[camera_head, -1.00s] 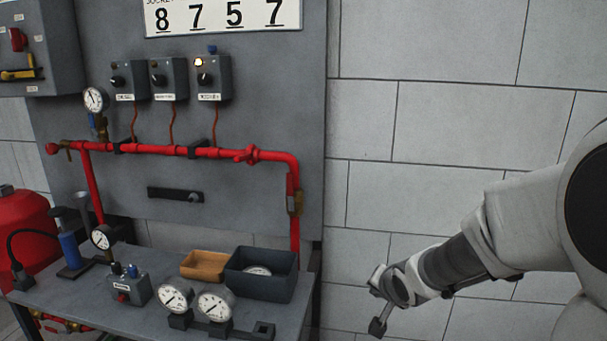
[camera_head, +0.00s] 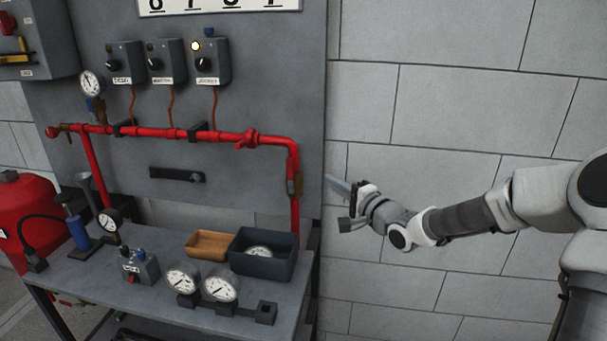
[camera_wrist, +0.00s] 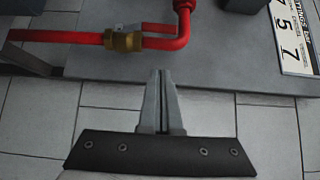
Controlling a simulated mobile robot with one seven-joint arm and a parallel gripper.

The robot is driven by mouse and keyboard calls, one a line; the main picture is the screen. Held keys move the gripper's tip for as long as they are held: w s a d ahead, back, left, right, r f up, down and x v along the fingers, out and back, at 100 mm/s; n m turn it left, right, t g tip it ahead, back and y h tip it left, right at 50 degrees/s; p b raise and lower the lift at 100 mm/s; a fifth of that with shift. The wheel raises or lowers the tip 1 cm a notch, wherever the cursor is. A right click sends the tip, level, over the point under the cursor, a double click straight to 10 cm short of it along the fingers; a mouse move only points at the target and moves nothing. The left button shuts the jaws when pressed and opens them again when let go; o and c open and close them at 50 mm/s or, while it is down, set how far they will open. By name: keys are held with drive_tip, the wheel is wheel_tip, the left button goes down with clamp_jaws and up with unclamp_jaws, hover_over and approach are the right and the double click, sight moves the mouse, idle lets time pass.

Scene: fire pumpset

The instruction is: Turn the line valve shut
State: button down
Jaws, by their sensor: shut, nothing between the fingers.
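The line valve (camera_head: 295,186) is a brass body on the vertical red pipe at the board's right edge. In the wrist view the brass valve (camera_wrist: 122,41) shows above and left of the fingers. A red bar (camera_wrist: 158,28) runs from it along the pipe and looks like its handle. My gripper (camera_head: 335,183) is to the right of the valve, pointing left at the board, apart from it. In the wrist view my gripper's fingers (camera_wrist: 160,76) are together with nothing between them.
Control boxes (camera_head: 210,62) sit above the horizontal red pipe (camera_head: 170,132). Free space lies before the bare block wall (camera_head: 440,100) at right.

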sight(290, 176)
drive_tip(key=w+a+b, duration=0.1)
drive_tip(key=w+a, duration=0.4)
drive_tip(key=a, duration=0.2)
drive_tip(key=shift+w+b, duration=0.35)
drive_tip(key=shift+b, duration=0.05)
drive_tip(key=shift+a, duration=0.15)
drive_tip(key=shift+a+r+p, duration=0.15)
drive_tip(key=shift+p, duration=0.4)
